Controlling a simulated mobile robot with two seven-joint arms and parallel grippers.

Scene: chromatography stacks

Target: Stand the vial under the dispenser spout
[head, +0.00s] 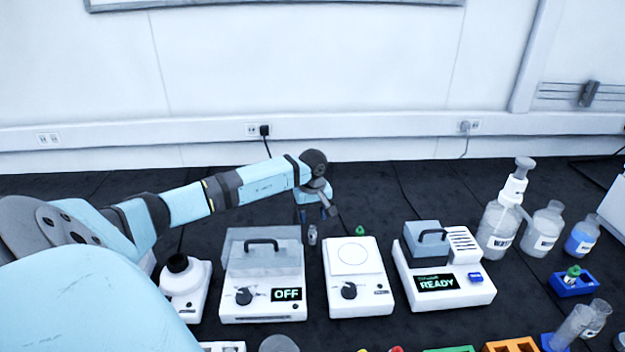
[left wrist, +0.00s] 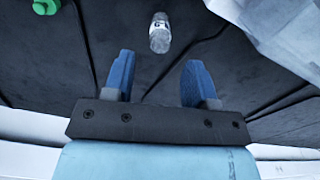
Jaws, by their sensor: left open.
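A small clear vial (head: 312,236) is on the dark bench behind the gap between the lidded OFF device and the white dial device. It seems upright. In the left wrist view the vial (left wrist: 160,33) shows a label and lies beyond the fingertips, roughly between them, apart from both. My left gripper (head: 328,212) is open and empty, just behind the vial; its blue fingers also show in the left wrist view (left wrist: 157,75). The dispenser (head: 497,230) is a clear bottle with a white pump top and a spout at the right, far from the vial. My right gripper is out of view.
The OFF device (head: 262,300), dial device (head: 357,302) and READY device (head: 445,290) stand in a row. A green-topped item (head: 360,230) is behind the dial device. Bench behind the devices is largely clear.

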